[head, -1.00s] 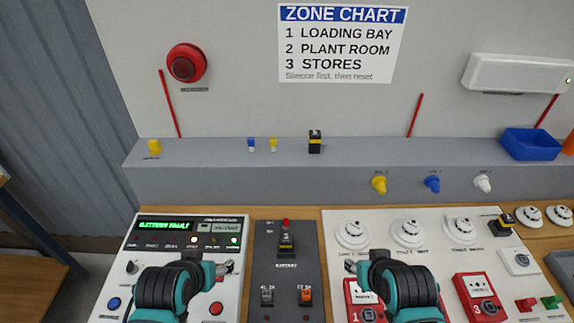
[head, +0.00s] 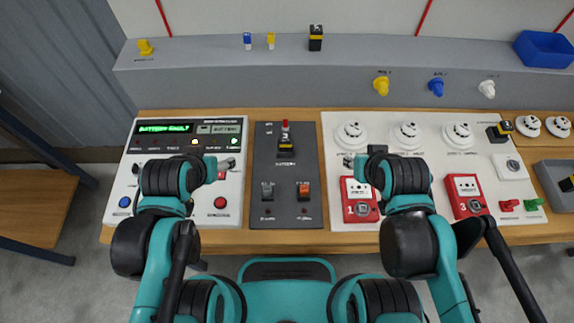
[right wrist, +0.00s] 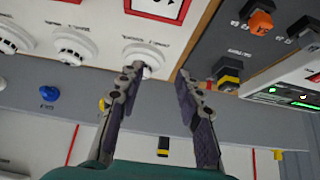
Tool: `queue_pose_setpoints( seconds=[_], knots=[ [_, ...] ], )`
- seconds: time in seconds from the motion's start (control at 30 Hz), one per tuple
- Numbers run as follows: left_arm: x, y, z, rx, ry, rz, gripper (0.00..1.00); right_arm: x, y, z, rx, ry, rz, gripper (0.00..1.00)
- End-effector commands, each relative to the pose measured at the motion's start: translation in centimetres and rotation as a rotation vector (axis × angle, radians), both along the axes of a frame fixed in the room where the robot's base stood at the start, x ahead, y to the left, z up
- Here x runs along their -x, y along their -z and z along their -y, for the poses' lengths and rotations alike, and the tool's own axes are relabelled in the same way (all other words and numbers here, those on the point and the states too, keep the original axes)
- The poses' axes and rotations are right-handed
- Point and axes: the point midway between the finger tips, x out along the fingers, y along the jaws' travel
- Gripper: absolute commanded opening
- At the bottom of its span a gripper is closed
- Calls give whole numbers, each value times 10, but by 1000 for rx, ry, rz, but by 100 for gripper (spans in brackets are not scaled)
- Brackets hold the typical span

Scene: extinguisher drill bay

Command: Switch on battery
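The battery switch (head: 286,146), a black block with a yellow band, sits on the upper part of the dark grey panel (head: 287,180). A small red piece shows just above it. The switch also appears in the right wrist view (right wrist: 228,74), right of my right gripper's fingers. My right gripper (right wrist: 158,72) is open and empty, its fingers spread apart. In the head view it is right of the dark panel, over the white detector board's left edge. My left gripper (head: 227,165) is over the control panel, left of the switch; its finger gap is unclear.
The control panel (head: 150,187) has a green-lit display seeming to read BATTERY FAULT. Two rocker switches, black (head: 267,190) and orange (head: 304,190), sit lower on the dark panel. Red call points (head: 360,207) and white detectors (head: 407,135) stand right. A grey ledge (head: 200,75) runs behind.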

Motion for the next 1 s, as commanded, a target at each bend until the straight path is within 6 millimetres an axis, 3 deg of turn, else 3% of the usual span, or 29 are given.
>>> queue_pose_setpoints(
  seconds=[0.03, 0.1, 0.27, 0.6, 1.0],
  knots=[
    [0, 0, 0, 0, 0, 0, 68, -1, -1, 0, -1, -1, -1, 16],
    [0, -2, 0, 0, 0, 0, 68, -3, -4, -2, -2, -2, -8, 0],
    [0, -8, 0, 0, 0, 0, 68, -20, -21, -9, -13, -7, -49, 0],
    [0, -29, 0, 0, 0, 0, 68, -84, -58, -42, -40, -15, -208, 0],
    [0, -52, 0, 0, 0, 0, 68, -165, -59, -96, -42, -17, -399, 0]
  ],
)
